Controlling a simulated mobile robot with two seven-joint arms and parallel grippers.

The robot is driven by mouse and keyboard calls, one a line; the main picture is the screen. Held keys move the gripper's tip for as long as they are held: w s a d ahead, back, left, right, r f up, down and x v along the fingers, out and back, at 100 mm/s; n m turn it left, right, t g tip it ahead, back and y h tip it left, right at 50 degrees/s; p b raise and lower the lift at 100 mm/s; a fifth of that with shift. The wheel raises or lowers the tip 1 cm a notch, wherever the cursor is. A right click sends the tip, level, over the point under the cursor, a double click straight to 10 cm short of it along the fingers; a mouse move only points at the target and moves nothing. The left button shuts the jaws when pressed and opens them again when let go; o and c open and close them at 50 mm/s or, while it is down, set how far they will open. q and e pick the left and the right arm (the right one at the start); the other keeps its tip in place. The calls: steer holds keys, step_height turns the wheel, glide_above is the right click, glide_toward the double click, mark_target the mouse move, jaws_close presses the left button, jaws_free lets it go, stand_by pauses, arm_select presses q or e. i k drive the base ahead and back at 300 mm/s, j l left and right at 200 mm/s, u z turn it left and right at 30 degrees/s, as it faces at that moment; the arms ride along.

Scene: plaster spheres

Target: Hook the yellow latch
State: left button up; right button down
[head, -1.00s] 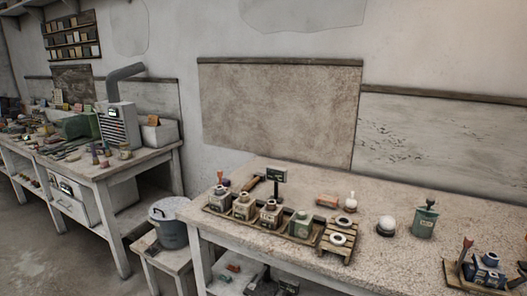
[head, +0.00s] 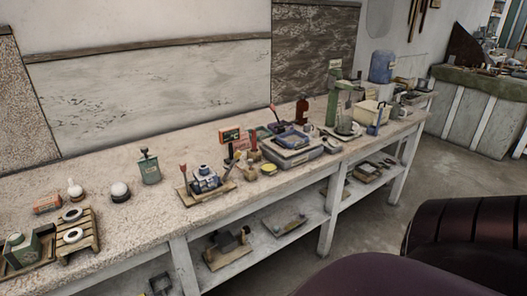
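I cannot make out a yellow latch in the head view. A small round yellow thing (head: 269,169) lies on the long workbench (head: 110,178), near its front edge, and shows no clear latch shape. A small blue-grey device with a red-topped lever (head: 205,180) sits on a wooden board to its left. A grey tray-like device (head: 292,148) stands behind and to the right of the yellow thing. Neither of my grippers is in view.
A green lever box (head: 150,168), a white sphere (head: 119,191) and a wooden rack (head: 78,238) stand at left. A cream box (head: 367,112) and a blue container (head: 382,66) stand at the far right end. Dark maroon rounded shapes, unclear to me, fill the lower right.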

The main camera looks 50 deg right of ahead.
mark_target(238, 154)
steer(key=z, duration=1.3)
